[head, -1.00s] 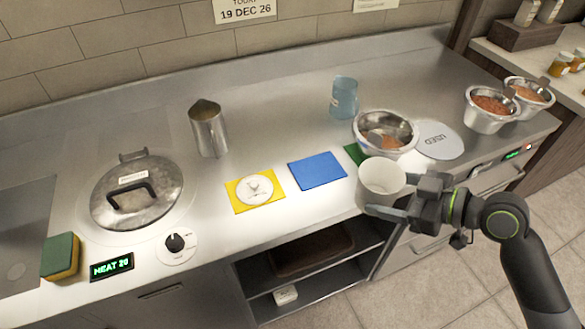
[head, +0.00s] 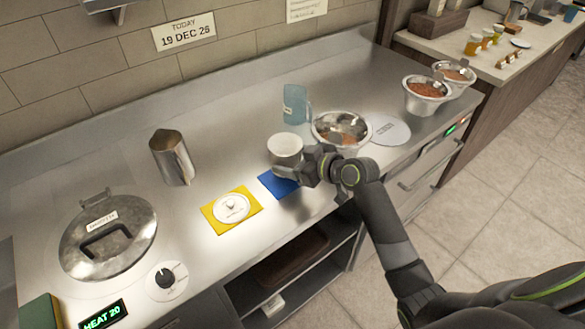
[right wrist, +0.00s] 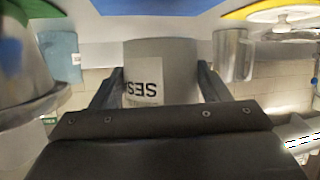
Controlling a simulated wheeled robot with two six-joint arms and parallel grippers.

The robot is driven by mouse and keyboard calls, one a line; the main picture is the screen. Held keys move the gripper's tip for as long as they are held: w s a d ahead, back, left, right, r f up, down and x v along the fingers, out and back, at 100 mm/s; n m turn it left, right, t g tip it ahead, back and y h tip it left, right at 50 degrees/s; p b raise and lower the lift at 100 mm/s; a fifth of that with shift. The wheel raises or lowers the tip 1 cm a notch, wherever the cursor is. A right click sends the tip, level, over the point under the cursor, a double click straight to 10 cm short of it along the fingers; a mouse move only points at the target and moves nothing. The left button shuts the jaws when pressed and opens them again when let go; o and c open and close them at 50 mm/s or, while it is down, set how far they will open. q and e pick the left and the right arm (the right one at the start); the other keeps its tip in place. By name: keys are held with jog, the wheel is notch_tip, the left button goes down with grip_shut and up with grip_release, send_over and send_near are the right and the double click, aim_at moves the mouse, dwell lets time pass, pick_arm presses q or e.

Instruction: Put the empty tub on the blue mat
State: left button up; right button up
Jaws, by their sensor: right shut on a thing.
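The tub (head: 285,150) is pale grey-white and upright, held in my right gripper (head: 302,166). In the right wrist view the tub (right wrist: 160,60) sits between the two fingers and carries a white label with black letters, seen upside down. The blue mat (head: 271,184) lies on the steel counter just below the tub in the head view, partly hidden by my gripper. The mat's blue edge (right wrist: 158,6) also shows at the top of the right wrist view, with a gap between it and the tub. The tub's inside is hard to make out. My left gripper is not in view.
A yellow mat (head: 250,205) with a white lid (head: 231,208) lies left of the blue mat. A metal bowl (head: 325,135) and a blue translucent jug (head: 295,103) stand behind and right. A metal pitcher (head: 172,158) and lidded pot (head: 105,245) are further left.

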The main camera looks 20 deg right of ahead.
notch_tip(320, 180, down, 3)
jog(key=shift+f, duration=0.2)
jog(key=shift+f, duration=0.2)
jog(key=o, duration=1.2)
jog(key=shift+c, duration=0.2)
jog(key=shift+r, duration=0.1)
jog(key=shift+r, duration=0.15)
jog(key=b+v, duration=0.1)
jog(key=v, duration=1.1)
